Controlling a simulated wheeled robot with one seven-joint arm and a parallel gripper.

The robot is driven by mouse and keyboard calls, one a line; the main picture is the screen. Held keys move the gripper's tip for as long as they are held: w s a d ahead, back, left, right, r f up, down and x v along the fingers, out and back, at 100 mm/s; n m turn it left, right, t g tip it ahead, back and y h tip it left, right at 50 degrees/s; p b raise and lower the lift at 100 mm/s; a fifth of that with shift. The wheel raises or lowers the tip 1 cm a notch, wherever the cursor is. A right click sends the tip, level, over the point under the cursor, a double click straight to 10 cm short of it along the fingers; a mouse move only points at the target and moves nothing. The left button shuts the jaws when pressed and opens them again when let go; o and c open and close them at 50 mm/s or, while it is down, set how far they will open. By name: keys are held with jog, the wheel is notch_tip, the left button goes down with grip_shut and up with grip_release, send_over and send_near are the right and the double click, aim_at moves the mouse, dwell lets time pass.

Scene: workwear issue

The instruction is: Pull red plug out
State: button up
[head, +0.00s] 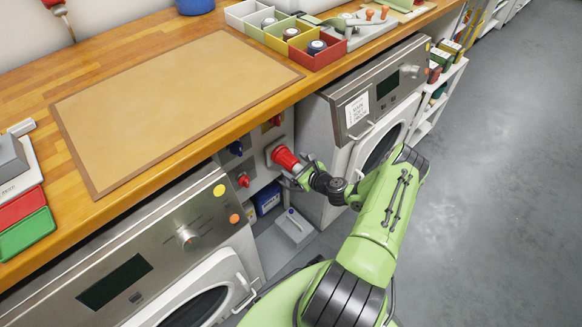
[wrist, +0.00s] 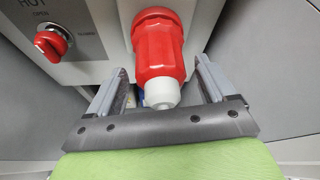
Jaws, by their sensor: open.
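The red plug (head: 285,157) sits in a socket on the grey panel (head: 262,165) under the counter, between two washing machines. In the wrist view the red plug (wrist: 158,48) points toward me, with its pale grey end (wrist: 161,93) between my fingers. My gripper (head: 298,176) is at the plug's outer end. In the wrist view my gripper (wrist: 158,85) is open, with one finger on each side of the plug. The plug's socket is mostly hidden behind the plug.
A red knob (wrist: 52,42) is left of the plug on the panel. Washing machines stand left (head: 150,265) and right (head: 365,95) of the panel. The wooden counter edge (head: 215,142) overhangs above. Grey floor (head: 480,200) is clear at right.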

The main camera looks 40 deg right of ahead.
aim_at(295, 166)
jog(key=shift+b+x, duration=0.35)
jog(key=shift+x, duration=1.2)
jog(key=shift+c, duration=0.5)
jog(key=c, duration=1.3)
jog(key=s, duration=0.3)
jog(key=s+p, duration=0.1)
jog(key=shift+s+d, duration=0.25)
jog(key=shift+d, duration=0.1)
jog(key=o, duration=1.4)
